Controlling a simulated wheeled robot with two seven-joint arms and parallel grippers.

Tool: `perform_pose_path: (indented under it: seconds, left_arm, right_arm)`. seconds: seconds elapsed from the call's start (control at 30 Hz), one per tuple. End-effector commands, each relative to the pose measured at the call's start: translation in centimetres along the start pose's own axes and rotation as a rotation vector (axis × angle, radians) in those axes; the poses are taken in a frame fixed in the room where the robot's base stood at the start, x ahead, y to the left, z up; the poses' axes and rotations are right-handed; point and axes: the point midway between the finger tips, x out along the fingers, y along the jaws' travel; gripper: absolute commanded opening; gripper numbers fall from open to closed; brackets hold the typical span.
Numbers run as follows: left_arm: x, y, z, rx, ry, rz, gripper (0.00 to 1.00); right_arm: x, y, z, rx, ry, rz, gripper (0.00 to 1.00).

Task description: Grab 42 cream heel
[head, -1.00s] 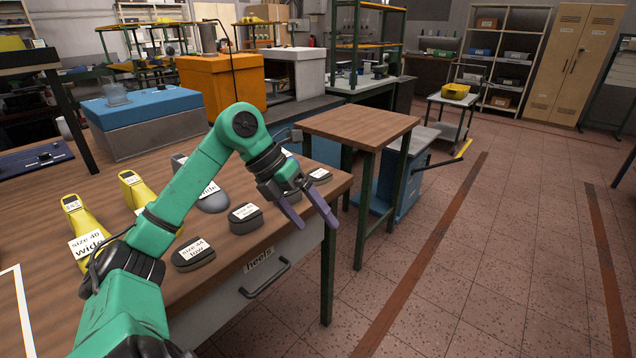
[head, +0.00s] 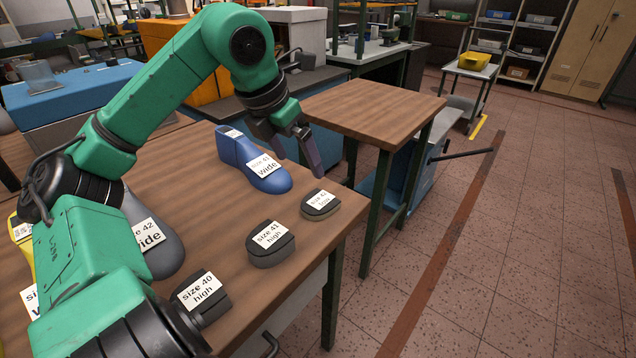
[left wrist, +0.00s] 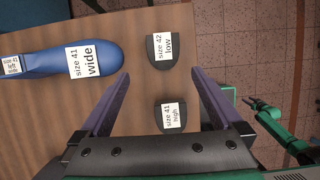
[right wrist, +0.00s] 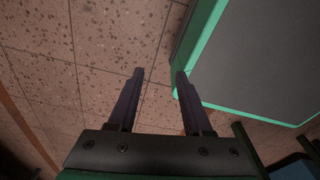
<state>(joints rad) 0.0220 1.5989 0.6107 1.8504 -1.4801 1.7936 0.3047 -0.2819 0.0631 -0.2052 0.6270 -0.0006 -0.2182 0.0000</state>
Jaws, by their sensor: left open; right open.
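The size 42 heel (head: 322,212), a dark grey-olive block labelled "size 42 low", lies near the far right corner of the wooden table; no cream colour shows on it. In the left wrist view this heel (left wrist: 155,56) lies just beyond and between the fingertips. My left gripper (head: 298,164) is open and empty, above the table near this heel and the blue last. The left gripper's fingers also show in the left wrist view (left wrist: 160,73). My right gripper (right wrist: 160,73) is open and empty over the tiled floor.
The size 41 high heel (head: 268,246) and size 40 high heel (head: 205,300) sit nearer along the table edge (head: 262,318). A blue size 41 wide last (head: 245,150) lies behind, and a grey size 42 last (head: 160,252) left. A small wooden side table (head: 375,108) stands beyond.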

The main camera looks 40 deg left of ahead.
Motion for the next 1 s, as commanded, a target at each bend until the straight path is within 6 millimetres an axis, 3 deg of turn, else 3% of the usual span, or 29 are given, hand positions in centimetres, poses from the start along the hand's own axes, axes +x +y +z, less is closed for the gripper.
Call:
perform_pose_path:
  seconds: [0.33, 0.7, 0.93, 0.97, 1.0]
  left_arm:
    - [7.8, 0.0, -0.1, -0.001, 0.006, -0.002, 1.00]
    - [13.7, 0.3, 0.1, 0.001, 0.005, 0.001, 1.00]
    - [14.2, 0.3, 0.1, 0.000, 0.000, -0.001, 1.00]
    - [14.2, 0.3, 0.1, 0.000, 0.000, -0.001, 0.92]
    - [14.2, 0.3, 0.1, 0.000, 0.000, -0.001, 0.77]
  right_arm:
    - [-1.4, 1.7, 3.4, 0.000, -0.056, 0.023, 0.50]
    - [-2.5, 0.9, 1.2, 0.001, -0.022, 0.012, 0.50]
    - [-2.4, 0.4, 1.2, 0.000, -0.023, 0.006, 0.50]
    - [-2.4, 0.4, 1.3, 0.000, -0.023, 0.006, 0.50]
    - [-2.4, 0.4, 1.3, 0.000, -0.024, 0.006, 0.50]
